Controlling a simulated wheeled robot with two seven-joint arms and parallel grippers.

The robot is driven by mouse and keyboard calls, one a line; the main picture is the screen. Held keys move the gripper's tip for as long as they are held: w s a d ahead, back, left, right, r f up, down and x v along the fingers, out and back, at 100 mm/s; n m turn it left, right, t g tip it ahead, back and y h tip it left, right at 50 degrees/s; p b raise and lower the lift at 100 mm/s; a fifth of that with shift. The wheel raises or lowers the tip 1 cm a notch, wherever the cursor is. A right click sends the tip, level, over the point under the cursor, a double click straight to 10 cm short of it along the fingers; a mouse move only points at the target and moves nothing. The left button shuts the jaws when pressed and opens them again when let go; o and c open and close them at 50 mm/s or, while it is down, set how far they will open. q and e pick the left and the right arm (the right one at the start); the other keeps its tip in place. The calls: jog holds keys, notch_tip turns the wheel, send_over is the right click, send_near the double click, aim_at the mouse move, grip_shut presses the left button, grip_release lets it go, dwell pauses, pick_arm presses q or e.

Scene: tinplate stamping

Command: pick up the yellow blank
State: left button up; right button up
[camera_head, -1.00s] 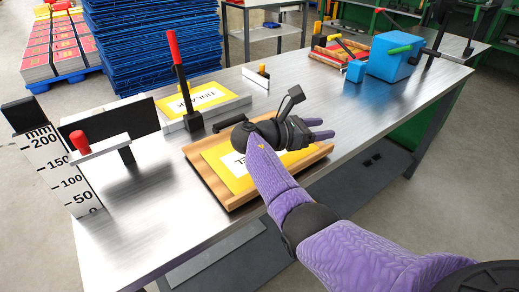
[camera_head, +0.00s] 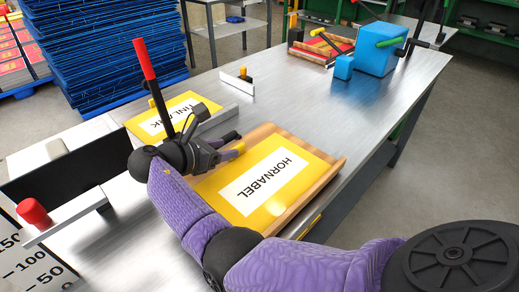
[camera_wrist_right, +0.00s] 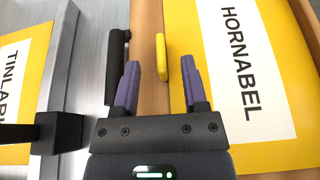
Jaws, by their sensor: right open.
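A yellow blank (camera_head: 268,178) with a white label reading HORNABEL lies on a wooden tray (camera_head: 330,178); it also shows at the right of the right wrist view (camera_wrist_right: 275,140). Another yellow sheet (camera_head: 185,103), its label partly hidden, lies on a metal fixture behind. My right gripper (camera_head: 225,150) is open over the tray's left wooden rim, beside the HORNABEL blank. In the right wrist view a small upright yellow tab (camera_wrist_right: 161,57) shows between the open fingers, apart from both. A black handle (camera_wrist_right: 116,65) stands left of them. My left gripper is not in view.
A red-handled lever (camera_head: 145,62) rises just behind my right gripper. A red-knobbed stop (camera_head: 34,213) and a black plate (camera_head: 75,165) stand at left. A blue box (camera_head: 378,48) and a small blue cube (camera_head: 344,67) stand at the far end. The metal table (camera_head: 290,95) is clear between.

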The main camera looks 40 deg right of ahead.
aim_at(236, 147)
jog(key=b+x, duration=0.1)
jog(key=x, duration=0.1)
jog(key=b+x, duration=0.1)
jog(key=x, duration=0.1)
jog(key=shift+d+f, duration=0.15)
jog(key=shift+f, duration=0.35)
jog(key=shift+r, duration=0.2)
jog(key=c, duration=0.7)
grip_shut()
